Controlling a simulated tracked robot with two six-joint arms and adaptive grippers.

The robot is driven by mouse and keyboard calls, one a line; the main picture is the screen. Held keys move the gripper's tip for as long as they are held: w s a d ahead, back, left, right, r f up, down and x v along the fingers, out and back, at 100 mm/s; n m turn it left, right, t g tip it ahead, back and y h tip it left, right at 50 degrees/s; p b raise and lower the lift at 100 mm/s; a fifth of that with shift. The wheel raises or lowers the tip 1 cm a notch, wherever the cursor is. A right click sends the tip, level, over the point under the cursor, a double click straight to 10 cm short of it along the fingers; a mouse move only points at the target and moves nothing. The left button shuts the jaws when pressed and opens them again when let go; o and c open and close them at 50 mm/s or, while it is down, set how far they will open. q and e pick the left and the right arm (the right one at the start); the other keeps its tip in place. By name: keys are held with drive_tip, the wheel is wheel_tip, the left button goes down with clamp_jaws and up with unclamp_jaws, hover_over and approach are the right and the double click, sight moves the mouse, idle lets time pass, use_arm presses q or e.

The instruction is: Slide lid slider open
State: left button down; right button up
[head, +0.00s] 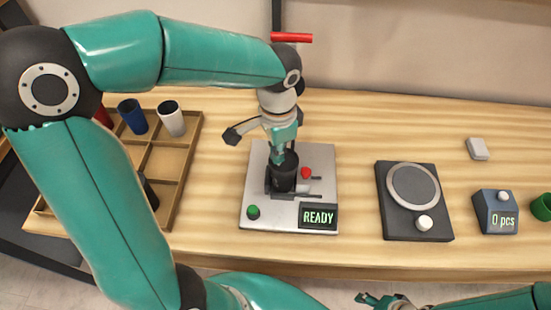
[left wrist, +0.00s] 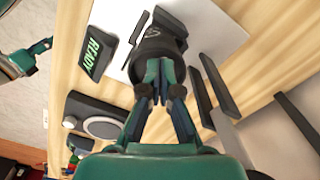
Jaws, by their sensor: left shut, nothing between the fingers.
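The laser marker is a light grey plate (head: 258,170) with a green button (head: 253,212), a display reading READY (head: 318,217) and a small red knob (head: 306,173) beside a dark slot. A black cylinder (head: 285,183) stands in a dark holder on it; it also shows in the left wrist view (left wrist: 158,52). I cannot tell which part is the lid slider. My left gripper (head: 283,150) points down at the cylinder's top, its fingers together and empty; in the left wrist view its fingertips (left wrist: 159,72) overlap the cylinder, contact unclear. My right gripper (head: 372,299) is at the bottom edge, partly cut off.
A wooden compartment tray (head: 187,147) with blue (head: 132,116) and white (head: 171,120) cups is at left, partly behind my arm. At right are a dark device with a round plate (head: 414,185), a counter reading 0 pcs (head: 497,214) and a green cup (head: 542,207).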

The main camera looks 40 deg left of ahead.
use_arm(q)
drive_tip(key=shift+f+b, duration=0.35)
drive_tip(key=shift+f, duration=0.15)
drive_tip(key=shift+s+d, duration=0.25)
drive_tip(key=shift+d, duration=0.7)
idle(1.3)
wheel_tip(320, 180, up, 7)
drive_tip(key=p, duration=0.5)
drive_tip(key=shift+p, duration=0.4)
idle(0.8)
